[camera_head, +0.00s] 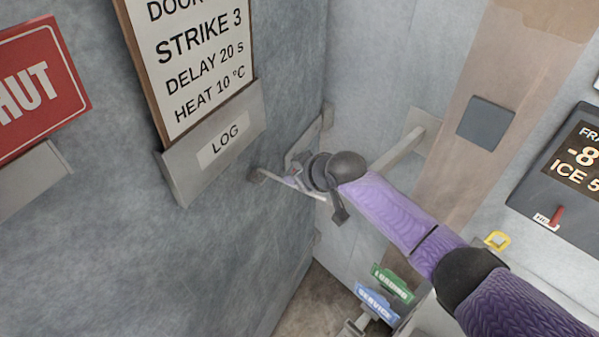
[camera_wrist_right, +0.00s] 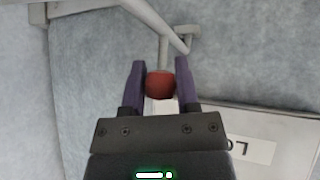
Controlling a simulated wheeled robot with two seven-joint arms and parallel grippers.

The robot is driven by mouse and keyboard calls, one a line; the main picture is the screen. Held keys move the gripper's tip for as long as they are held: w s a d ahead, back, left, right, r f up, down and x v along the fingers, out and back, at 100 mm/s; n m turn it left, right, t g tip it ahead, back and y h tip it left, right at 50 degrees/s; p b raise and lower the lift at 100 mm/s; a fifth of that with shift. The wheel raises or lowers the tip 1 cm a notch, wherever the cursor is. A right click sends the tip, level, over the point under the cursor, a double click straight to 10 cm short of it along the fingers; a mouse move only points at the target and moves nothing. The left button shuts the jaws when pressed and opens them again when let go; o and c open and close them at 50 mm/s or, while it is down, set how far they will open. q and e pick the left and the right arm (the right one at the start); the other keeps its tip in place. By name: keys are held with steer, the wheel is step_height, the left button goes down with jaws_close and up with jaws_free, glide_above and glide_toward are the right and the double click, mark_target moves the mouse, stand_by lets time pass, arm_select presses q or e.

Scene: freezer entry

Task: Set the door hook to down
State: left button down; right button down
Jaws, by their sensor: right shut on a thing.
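In the right wrist view, my right gripper (camera_wrist_right: 160,75) has its two purple fingers on either side of a red knob (camera_wrist_right: 160,86) and is shut on it. A thin grey rod (camera_wrist_right: 163,52) runs from the knob towards a diagonal grey bar and a small wall bracket (camera_wrist_right: 189,34); this looks like the door hook. In the head view, my purple right arm reaches in from the right to the corner, and a thin pale bar (camera_head: 313,191) shows by the wrist. The gripper's fingers and the red knob are hidden there. My left gripper is not in view.
A sign board (camera_head: 198,60) with a LOG holder (camera_head: 213,146) hangs left of the hook. A red sign (camera_head: 38,85) is far left. A grey bar (camera_head: 400,148) juts from the right wall. A display (camera_head: 570,165) and blue and green tags (camera_head: 376,303) are at right.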

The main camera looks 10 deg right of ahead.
steer(key=shift+s+a+f, duration=0.1)
steer(key=shift+f, duration=0.1)
stand_by(0.5)
steer(key=c, duration=0.6)
jaws_free()
steer(key=shift+o, duration=1.2)
steer(key=shift+a+r, duration=0.1)
steer(key=shift+a, duration=0.05)
steer(key=v, duration=1)
steer(key=shift+p, duration=0.45)
